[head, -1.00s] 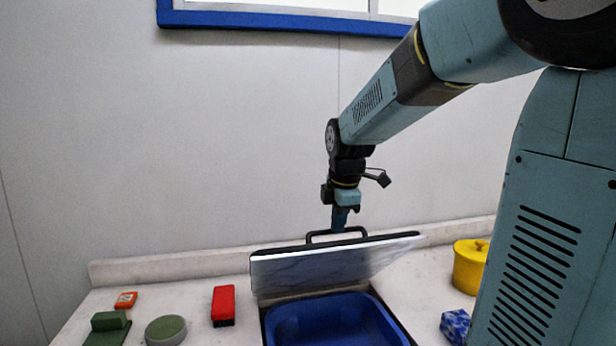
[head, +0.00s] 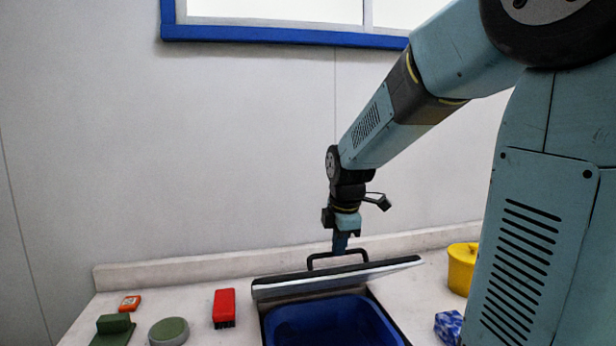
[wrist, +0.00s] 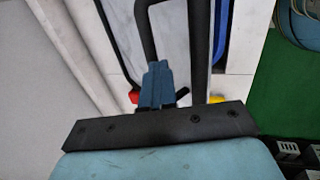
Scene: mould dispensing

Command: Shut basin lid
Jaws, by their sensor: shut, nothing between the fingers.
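The basin lid (head: 335,281) is tilted, partly open over the blue basin (head: 335,322), with its black handle (head: 338,257) on the raised edge. My gripper (head: 340,243) is shut, fingers pointing down at the far side of the lid beside the handle. In the wrist view, my gripper (wrist: 158,84) shows closed blue fingertips beside the handle bar (wrist: 148,25). I cannot tell whether the fingers touch the handle or the lid. The near part of the basin is cut off by the frame.
On the counter to the left lie a red brush (head: 224,308), a green round item (head: 169,331), a green block (head: 113,323) and an orange item (head: 130,303). A yellow pot (head: 462,268) and a blue patterned block (head: 449,326) are at the right. A wall stands behind.

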